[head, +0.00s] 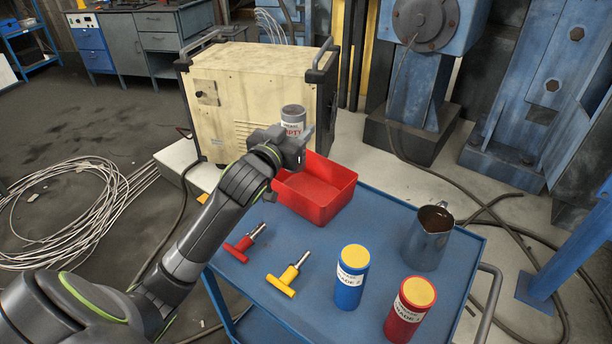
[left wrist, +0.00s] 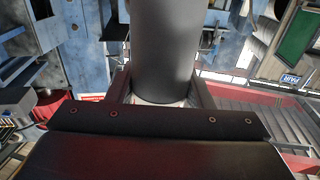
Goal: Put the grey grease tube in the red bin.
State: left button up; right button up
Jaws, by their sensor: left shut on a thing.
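The grey grease tube (head: 293,118) has a light label with red lettering. My left gripper (head: 300,138) is shut on it and holds it upright above the far left part of the red bin, in the head view. In the left wrist view the tube (left wrist: 163,60) stands between the fingers, and its lower end is hidden by the gripper body. The red bin (head: 330,206) is open and stands on the blue cart; the inside that shows is empty. My right gripper is not in view.
On the blue cart top (head: 300,238) are a red-handled tool (head: 243,243), a yellow-handled tool (head: 289,275), a blue tube (head: 350,282), a red tube (head: 408,312) and a metal jug (head: 428,240). A cream machine (head: 250,85) stands behind the cart.

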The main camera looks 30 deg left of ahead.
pick_arm(q)
notch_tip(320, 180, down, 9)
jog(key=shift+f+b, duration=0.15)
jog(key=shift+b, duration=0.2)
jog(key=shift+f, duration=0.6)
jog(key=o, duration=1)
jog(key=shift+r, duration=0.2)
jog(key=s, duration=0.8)
jog(key=s+r, duration=0.1)
jog(key=s, duration=0.3)
jog(key=shift+d, duration=0.35)
